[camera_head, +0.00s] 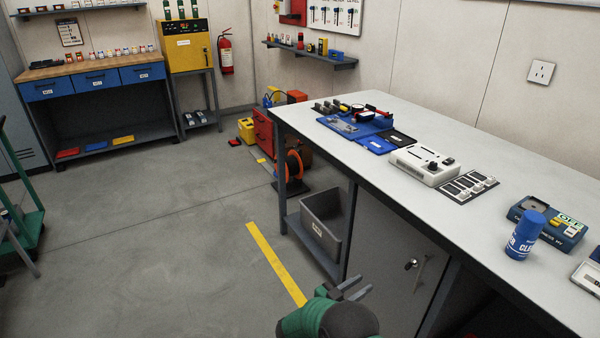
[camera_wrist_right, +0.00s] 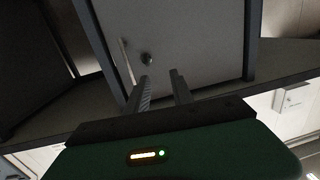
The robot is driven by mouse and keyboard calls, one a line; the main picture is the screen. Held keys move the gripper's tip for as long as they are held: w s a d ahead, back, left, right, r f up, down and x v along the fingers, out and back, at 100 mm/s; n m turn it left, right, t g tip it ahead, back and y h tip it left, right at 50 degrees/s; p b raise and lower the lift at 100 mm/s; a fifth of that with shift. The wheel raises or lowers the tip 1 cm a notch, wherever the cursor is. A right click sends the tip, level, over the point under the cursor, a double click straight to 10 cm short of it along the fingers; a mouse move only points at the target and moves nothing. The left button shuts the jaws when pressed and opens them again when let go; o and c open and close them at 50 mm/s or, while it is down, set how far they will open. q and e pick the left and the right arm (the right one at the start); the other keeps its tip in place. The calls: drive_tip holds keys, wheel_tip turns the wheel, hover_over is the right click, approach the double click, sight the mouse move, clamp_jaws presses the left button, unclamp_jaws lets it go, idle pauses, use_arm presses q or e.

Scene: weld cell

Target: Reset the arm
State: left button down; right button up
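My right gripper (camera_head: 352,288) shows at the bottom of the head view, in front of the grey cabinet under the workbench (camera_head: 520,170). Its two grey fingers are apart with nothing between them. In the right wrist view the fingers of the right gripper (camera_wrist_right: 162,88) are also apart and empty, pointing toward the cabinet door (camera_wrist_right: 190,40) with its dark knob and bar handle. The gripper is below the level of the bench top. My left gripper is in neither view.
On the bench stand a blue can (camera_head: 526,235), a white device (camera_head: 424,165) and a blue tray (camera_head: 350,128). A grey bin (camera_head: 322,230) sits on the lower shelf. A fire extinguisher (camera_head: 226,52) hangs at the back.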

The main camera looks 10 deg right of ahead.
drive_tip(key=w+a+r+n+t+y, duration=0.45)
drive_tip(key=a+r+n+y, duration=0.25)
drive_tip(key=y, duration=0.4)
drive_tip(key=s+d+n+g+y+p, duration=0.15)
drive_tip(key=s+n+g+y, duration=0.65)
drive_tip(key=s, duration=2.5)
wheel_tip(320, 180, up, 20)
drive_tip(key=m+g+h+p, duration=0.2)
drive_tip(key=h+p, duration=0.1)
drive_tip(key=p, duration=1.7)
drive_tip(key=shift+w+a+f+p, duration=0.15)
drive_tip(key=shift+w+f+p, duration=0.15)
drive_tip(key=shift+w, duration=0.1)
drive_tip(key=shift+o, duration=0.4)
drive_tip(key=shift+r, duration=0.1)
